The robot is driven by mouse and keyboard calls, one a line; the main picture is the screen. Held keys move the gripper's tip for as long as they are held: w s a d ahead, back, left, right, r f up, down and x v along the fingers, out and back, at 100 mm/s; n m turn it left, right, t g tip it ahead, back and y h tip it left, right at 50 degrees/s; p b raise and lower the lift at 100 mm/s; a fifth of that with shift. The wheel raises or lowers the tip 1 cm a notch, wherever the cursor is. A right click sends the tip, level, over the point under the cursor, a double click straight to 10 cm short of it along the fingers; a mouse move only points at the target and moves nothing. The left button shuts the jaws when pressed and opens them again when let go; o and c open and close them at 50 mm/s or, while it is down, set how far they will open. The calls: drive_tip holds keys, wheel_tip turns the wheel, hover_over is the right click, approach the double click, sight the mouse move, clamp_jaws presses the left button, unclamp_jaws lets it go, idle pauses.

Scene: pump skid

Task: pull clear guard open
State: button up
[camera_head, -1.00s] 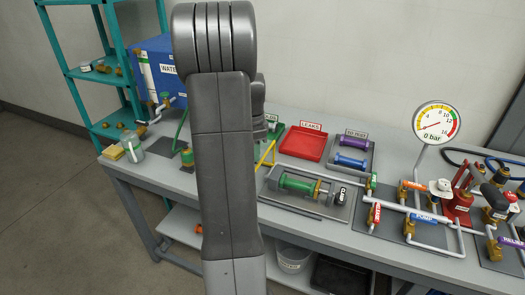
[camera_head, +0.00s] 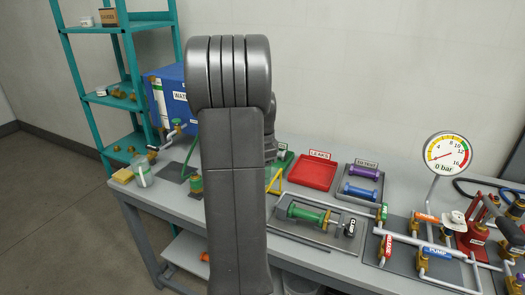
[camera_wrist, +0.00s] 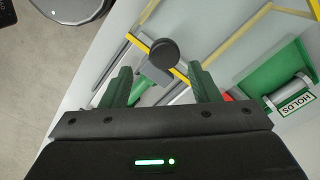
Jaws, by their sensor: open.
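The clear guard shows as a yellow-edged frame (camera_head: 274,181) beside my arm, at the left end of the test fixture, partly hidden by the arm. In the wrist view a yellow-edged bar (camera_wrist: 139,43) and a round black knob (camera_wrist: 165,53) lie just past my fingertips; they look like part of the guard. My gripper (camera_wrist: 163,82) is open, with its two green fingers on either side below the knob, and nothing is seen held. Contact with the knob cannot be told. My arm hides the gripper in the head view.
A green cylinder (camera_head: 306,213) lies in the fixture by a black CLAMP handle (camera_head: 350,227). A red LEAKS tray (camera_head: 312,174) and a tray with purple and blue cylinders (camera_head: 362,188) stand behind. Valves and a gauge (camera_head: 449,154) are at right. A green HOLDS tray (camera_wrist: 288,88) is close in the wrist view.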

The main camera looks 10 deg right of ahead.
wheel_tip(320, 180, up, 11)
drive_tip(key=shift+f, duration=0.15)
drive_tip(key=shift+f, duration=0.1)
wheel_tip(320, 180, down, 14)
drive_tip(key=shift+r, duration=0.15)
drive_tip(key=shift+s+d, duration=0.2)
drive_tip(key=shift+d, duration=0.05)
idle(0.4)
